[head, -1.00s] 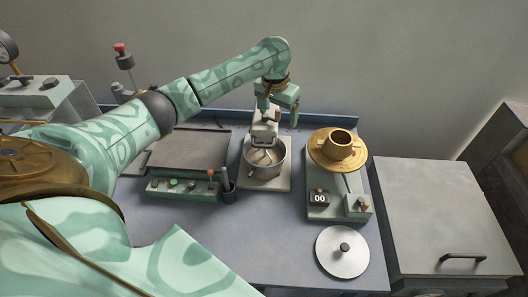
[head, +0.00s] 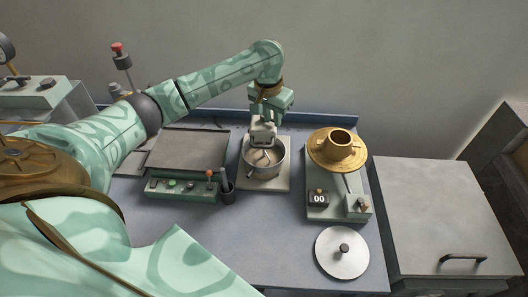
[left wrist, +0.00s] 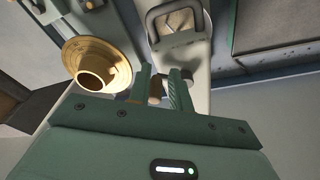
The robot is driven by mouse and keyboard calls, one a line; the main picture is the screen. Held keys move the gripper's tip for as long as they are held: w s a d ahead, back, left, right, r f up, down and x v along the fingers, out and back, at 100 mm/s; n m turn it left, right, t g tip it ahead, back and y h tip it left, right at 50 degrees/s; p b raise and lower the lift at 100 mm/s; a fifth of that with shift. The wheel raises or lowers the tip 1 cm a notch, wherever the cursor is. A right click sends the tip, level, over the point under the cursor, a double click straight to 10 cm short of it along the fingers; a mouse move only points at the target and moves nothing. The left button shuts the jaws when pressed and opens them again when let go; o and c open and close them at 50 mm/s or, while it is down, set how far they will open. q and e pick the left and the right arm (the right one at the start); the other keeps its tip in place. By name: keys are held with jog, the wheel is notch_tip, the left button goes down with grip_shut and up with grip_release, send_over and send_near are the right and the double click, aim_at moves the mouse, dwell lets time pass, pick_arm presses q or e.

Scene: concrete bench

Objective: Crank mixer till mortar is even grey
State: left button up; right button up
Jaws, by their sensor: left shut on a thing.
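The mixer (head: 264,133) stands on a pale base plate, its metal bowl (head: 264,172) at the front. A stirrer dips into the bowl; the contents look greyish, but their evenness is too small to judge. My left gripper (head: 266,117) reaches down behind the top of the mixer. In the left wrist view, the left gripper (left wrist: 158,90) has its two green fingers closed around a small tan crank knob (left wrist: 155,88). The crank arm is mostly hidden by the fingers. My right gripper is out of view.
Right of the mixer, a brass cup-shaped piece (head: 339,147) sits on a stand with a display reading 00. A metal lid (head: 342,252) lies in front. A flat-topped control box (head: 190,151) stands left.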

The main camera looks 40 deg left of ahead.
pick_arm(q)
jog(key=s+a, duration=0.1)
jog(key=a, duration=0.1)
jog(key=s+a, duration=0.2)
jog(key=shift+s+a+f, duration=0.1)
jog(key=shift+a+f, duration=0.1)
jog(key=shift+a, duration=0.05)
grip_shut()
jog(key=w+a, duration=0.3)
jog(key=shift+a, duration=0.15)
jog(key=shift+w+a, duration=0.15)
jog(key=shift+w, duration=0.35)
jog(key=shift+r, duration=0.1)
jog(key=shift+o, duration=1.9)
grip_release()
notch_tip(320, 180, up, 23)
jog(key=s+p, duration=0.2)
jog(key=p, duration=1.6)
jog(key=shift+s+p, duration=0.25)
jog(key=shift+p, duration=0.15)
